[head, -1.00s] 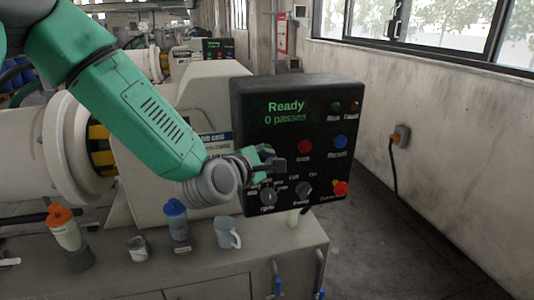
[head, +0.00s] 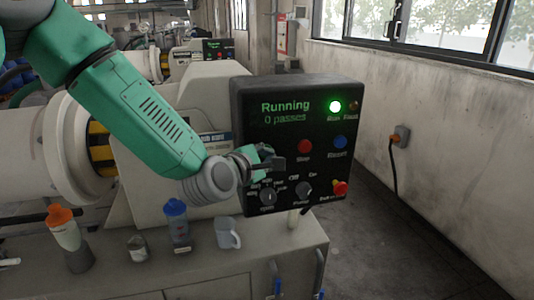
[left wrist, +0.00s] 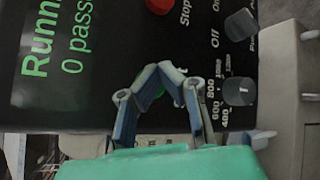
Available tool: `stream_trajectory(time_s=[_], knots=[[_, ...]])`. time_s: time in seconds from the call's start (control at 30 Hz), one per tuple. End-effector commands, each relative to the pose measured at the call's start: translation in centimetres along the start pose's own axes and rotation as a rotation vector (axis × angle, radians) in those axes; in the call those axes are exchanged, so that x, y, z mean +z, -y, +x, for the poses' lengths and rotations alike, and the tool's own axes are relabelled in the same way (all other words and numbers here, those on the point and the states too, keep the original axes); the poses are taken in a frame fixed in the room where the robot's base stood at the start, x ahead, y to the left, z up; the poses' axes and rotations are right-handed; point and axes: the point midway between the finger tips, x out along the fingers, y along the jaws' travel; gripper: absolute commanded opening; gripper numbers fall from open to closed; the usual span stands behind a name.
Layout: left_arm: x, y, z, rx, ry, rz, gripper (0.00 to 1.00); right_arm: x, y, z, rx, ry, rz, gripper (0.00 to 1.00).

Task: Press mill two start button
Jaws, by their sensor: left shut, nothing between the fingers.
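The black control panel (head: 300,118) of the mill shows "Running, 0 passes" in green, and its green Run lamp (head: 335,107) is lit. My left gripper (head: 277,164) is shut and empty, its fingertips at the lower left of the panel. In the left wrist view the gripper (left wrist: 162,72) has its tips up against the panel face. Part of a green button (left wrist: 180,97) shows between the fingers, its label mostly covered. The fingers hide this button in the head view. I cannot tell whether the tips touch it. My right gripper is not in view.
The panel also has a red Stop button (head: 305,146), a blue Reset button (head: 340,142), two grey knobs (head: 268,197) and a red button (head: 340,188) at lower right. Bottles, a can and a mug (head: 228,234) stand on the bench below. Another mill is behind.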

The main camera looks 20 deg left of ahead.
Motion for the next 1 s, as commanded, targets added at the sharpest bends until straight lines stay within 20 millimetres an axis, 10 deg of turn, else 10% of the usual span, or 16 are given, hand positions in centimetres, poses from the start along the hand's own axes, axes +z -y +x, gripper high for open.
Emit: stream_trajectory(time_s=[1.0], knots=[[2.6, 2.6, -3.5, 0.000, 0.002, 0.000, 0.00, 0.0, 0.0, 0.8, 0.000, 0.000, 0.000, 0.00]])
